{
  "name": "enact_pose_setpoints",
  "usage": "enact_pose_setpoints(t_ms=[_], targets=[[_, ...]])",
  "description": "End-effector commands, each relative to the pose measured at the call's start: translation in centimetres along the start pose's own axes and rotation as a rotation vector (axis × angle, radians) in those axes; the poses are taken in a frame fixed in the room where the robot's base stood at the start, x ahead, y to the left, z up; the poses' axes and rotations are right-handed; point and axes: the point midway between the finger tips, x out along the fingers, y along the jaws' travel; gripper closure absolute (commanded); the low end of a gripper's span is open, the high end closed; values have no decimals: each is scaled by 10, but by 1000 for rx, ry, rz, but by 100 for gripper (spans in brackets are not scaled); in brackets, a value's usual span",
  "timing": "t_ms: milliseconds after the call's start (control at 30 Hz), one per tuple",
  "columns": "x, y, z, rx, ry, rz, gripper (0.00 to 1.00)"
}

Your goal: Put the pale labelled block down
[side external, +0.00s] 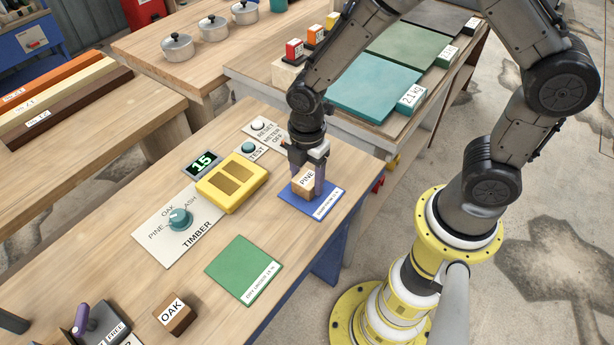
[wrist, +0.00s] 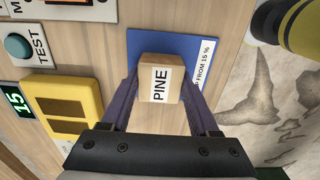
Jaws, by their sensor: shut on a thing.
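The pale block labelled PINE (side external: 304,180) is between the fingers of my gripper (side external: 307,177), which is shut on it. It also shows in the wrist view (wrist: 160,79), label facing up, with a purple finger on each side. The block is over the blue mat (side external: 325,203), whose white label partly reads "from 15 %" in the wrist view (wrist: 203,65). I cannot tell whether the block touches the mat or hovers just above it.
A yellow meter (side external: 231,184) and a display reading 15 (side external: 202,163) stand left of the mat. A green mat (side external: 243,268) lies nearer the front, bare. A darker OAK block (side external: 175,314) and the TIMBER dial (side external: 179,219) are on the same bench.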

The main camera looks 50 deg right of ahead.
Motion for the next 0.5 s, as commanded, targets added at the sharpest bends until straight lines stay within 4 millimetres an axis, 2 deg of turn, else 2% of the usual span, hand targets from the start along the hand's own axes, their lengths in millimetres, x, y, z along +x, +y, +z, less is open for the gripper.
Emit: enact_pose_setpoints(t_ms=[267,300,433,500], targets=[[3,0,0,0,0,-1,100],[3,0,0,0,0,0,35],[3,0,0,0,0,0,12],[2,0,0,0,0,0,9]])
